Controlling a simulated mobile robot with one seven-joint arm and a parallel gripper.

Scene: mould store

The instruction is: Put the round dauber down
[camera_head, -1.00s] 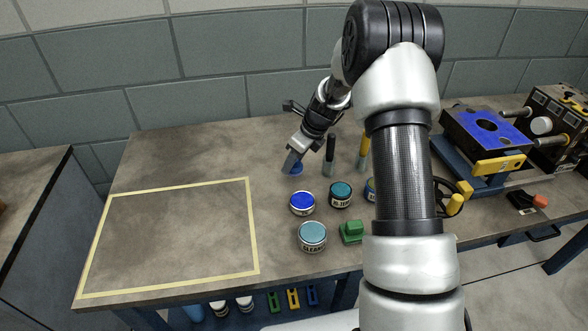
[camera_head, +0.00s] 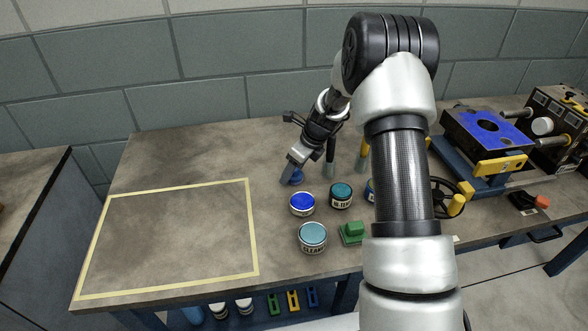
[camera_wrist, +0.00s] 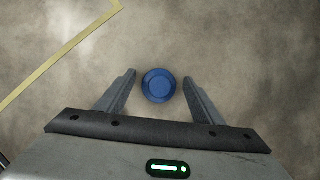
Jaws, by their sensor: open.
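The round dauber (camera_wrist: 159,86) is a small blue disc-shaped piece on the bench top. In the wrist view it lies between the two spread fingers of my gripper (camera_wrist: 160,97), with bare bench showing on both sides of it. In the head view the dauber (camera_head: 297,177) is partly hidden behind my gripper (camera_head: 288,179), which reaches down to the bench behind the tins. My gripper is open and holds nothing.
A blue-topped tin (camera_head: 302,204), a teal tin (camera_head: 341,195) and a larger teal tin (camera_head: 312,237) stand in front. A green block (camera_head: 352,232) sits beside them. A yellow taped rectangle (camera_head: 254,230) on the left is empty. A blue-topped mould (camera_head: 487,132) stands right.

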